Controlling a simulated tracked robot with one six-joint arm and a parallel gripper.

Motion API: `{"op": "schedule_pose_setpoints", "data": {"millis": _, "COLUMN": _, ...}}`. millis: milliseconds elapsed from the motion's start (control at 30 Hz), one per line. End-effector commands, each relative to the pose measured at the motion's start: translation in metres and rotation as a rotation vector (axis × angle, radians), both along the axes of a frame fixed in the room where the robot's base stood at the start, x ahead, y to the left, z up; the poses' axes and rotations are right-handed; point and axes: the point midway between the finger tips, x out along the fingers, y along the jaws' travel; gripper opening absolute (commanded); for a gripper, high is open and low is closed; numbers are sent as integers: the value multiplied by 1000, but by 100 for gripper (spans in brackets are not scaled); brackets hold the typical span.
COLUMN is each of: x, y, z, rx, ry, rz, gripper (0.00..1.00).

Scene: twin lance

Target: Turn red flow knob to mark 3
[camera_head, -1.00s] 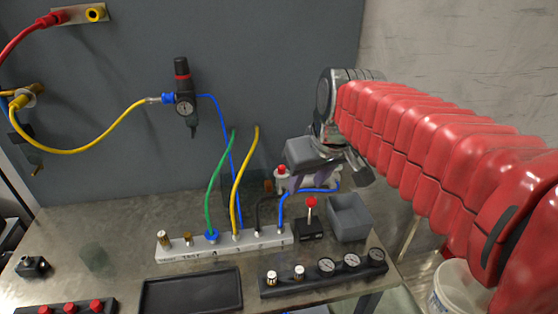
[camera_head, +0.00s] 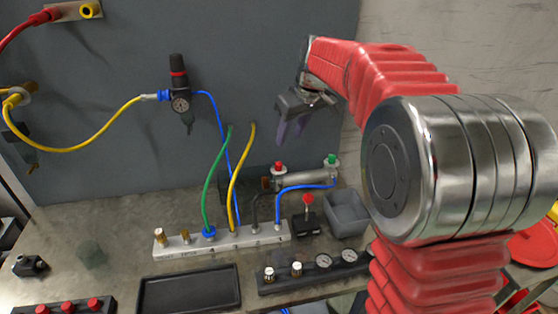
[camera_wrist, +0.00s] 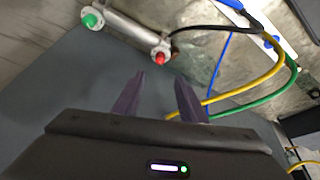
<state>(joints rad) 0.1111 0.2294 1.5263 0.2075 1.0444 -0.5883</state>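The red flow knob (camera_head: 279,167) stands at the left end of a metal cylinder (camera_head: 305,177) at the back of the bench. It also shows in the wrist view (camera_wrist: 160,58), just beyond my fingertips. A green knob (camera_head: 332,159) stands at the cylinder's other end and also shows in the wrist view (camera_wrist: 91,18). My gripper (camera_head: 291,130) is open and empty, above the cylinder and apart from the red knob, fingers pointing down. In the wrist view, its two purple fingers (camera_wrist: 160,86) are spread. The mark numbers are too small to read.
Green (camera_head: 208,185) and yellow (camera_head: 238,175) hoses rise from a white manifold (camera_head: 222,241) left of the cylinder. A red-topped lever (camera_head: 308,200) and a grey bin (camera_head: 347,216) stand in front. A gauge strip (camera_head: 315,272) lies nearer.

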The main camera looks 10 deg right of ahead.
Motion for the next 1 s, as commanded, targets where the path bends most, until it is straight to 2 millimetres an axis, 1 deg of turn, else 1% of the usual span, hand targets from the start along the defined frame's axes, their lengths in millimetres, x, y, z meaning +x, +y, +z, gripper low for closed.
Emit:
{"op": "schedule_pose_setpoints", "data": {"millis": 300, "x": 0, "y": 0, "z": -1, "rx": 0, "ry": 0, "rz": 0, "gripper": 38}}
{"op": "schedule_pose_setpoints", "data": {"millis": 467, "x": 3, "y": 2, "z": -8, "rx": 0, "ry": 0, "rz": 0, "gripper": 38}}
{"op": "schedule_pose_setpoints", "data": {"millis": 667, "x": 11, "y": 5, "z": -31, "rx": 0, "ry": 2, "rz": 0, "gripper": 38}}
{"op": "schedule_pose_setpoints", "data": {"millis": 1000, "x": 30, "y": 13, "z": -80, "rx": 0, "ry": 2, "rz": 1, "gripper": 38}}
